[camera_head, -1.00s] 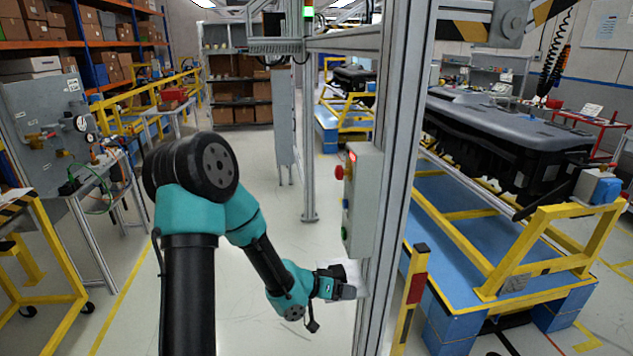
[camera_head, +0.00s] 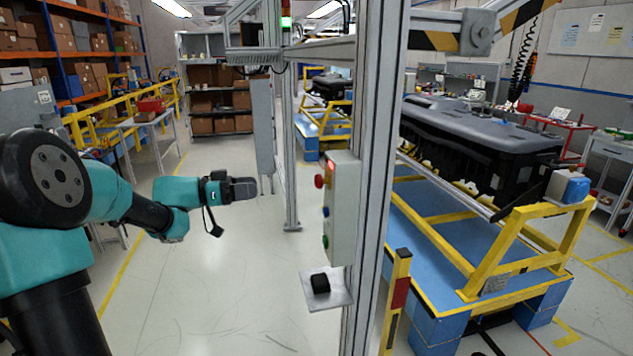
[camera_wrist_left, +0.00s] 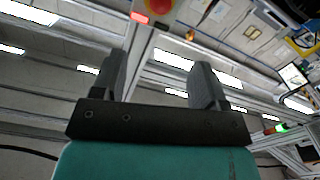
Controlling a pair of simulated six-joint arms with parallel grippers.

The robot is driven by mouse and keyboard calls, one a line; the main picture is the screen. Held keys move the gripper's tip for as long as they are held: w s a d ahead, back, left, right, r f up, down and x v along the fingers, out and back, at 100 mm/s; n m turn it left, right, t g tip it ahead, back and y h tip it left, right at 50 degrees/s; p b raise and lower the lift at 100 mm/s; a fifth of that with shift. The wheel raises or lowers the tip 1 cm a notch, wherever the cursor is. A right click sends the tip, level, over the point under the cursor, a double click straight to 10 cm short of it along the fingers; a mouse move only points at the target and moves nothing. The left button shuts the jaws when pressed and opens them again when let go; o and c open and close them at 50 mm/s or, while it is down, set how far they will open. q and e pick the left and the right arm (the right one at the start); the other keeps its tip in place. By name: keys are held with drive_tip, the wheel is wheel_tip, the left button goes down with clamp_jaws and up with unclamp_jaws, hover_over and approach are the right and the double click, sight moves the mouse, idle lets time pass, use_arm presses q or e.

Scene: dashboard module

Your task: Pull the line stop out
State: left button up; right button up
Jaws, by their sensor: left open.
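The red mushroom-shaped line stop button (camera_head: 319,181) sticks out from the left side of the grey control box (camera_head: 341,210) on the metal post. Whether it is pressed in or out cannot be told. My left gripper (camera_head: 252,188) is to the left of the box, at about the button's height in the picture, apart from it. In the left wrist view the jaws (camera_wrist_left: 160,78) are open with nothing between them. A round red shape with yellow around it shows at the top of that view; I cannot tell for sure that it is the button. My right gripper is not in view.
A small plate (camera_head: 341,297) on the post below the box carries a black block (camera_head: 320,283). Green and blue buttons sit lower on the box. A yellow frame (camera_head: 480,270) with a blue deck stands right of the post. Floor left of the post is clear.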

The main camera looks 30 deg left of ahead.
sight(315, 181)
use_arm(q)
drive_tip(key=x, duration=1.7)
drive_tip(key=shift+w+d+f, duration=0.1)
drive_tip(key=shift+d+f, duration=0.05)
drive_tip(key=shift+d, duration=0.05)
drive_tip(key=shift+c, duration=0.3)
